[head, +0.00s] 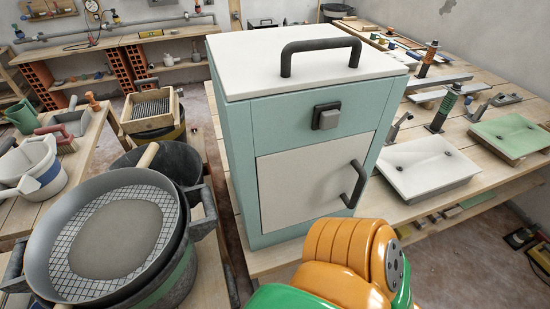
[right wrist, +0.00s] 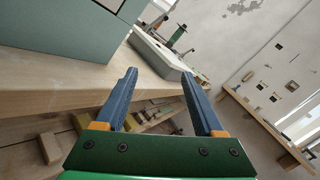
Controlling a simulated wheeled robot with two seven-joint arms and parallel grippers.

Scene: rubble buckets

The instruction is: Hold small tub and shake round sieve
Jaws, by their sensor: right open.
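A round sieve (head: 60,262) with a dark rim and a wire mesh lies at the lower left of the head view. A grey-brown heap (head: 115,240) covers the middle of its mesh. The sieve rests on a dark bucket with a green band, and a wooden handle (head: 148,155) shows at its far rim. A small white tub (head: 40,177) with a blue band stands on the left bench; I cannot tell if it is the task's tub. My right gripper (right wrist: 165,98) is open and empty beside a bench edge in the right wrist view. My left gripper is not in view.
A teal cabinet (head: 240,175) with a white top and black handles stands in the middle. The right bench holds a white lidded box (head: 428,160) and a green one (head: 512,135). A wooden box sieve (head: 153,124) sits behind the round sieve.

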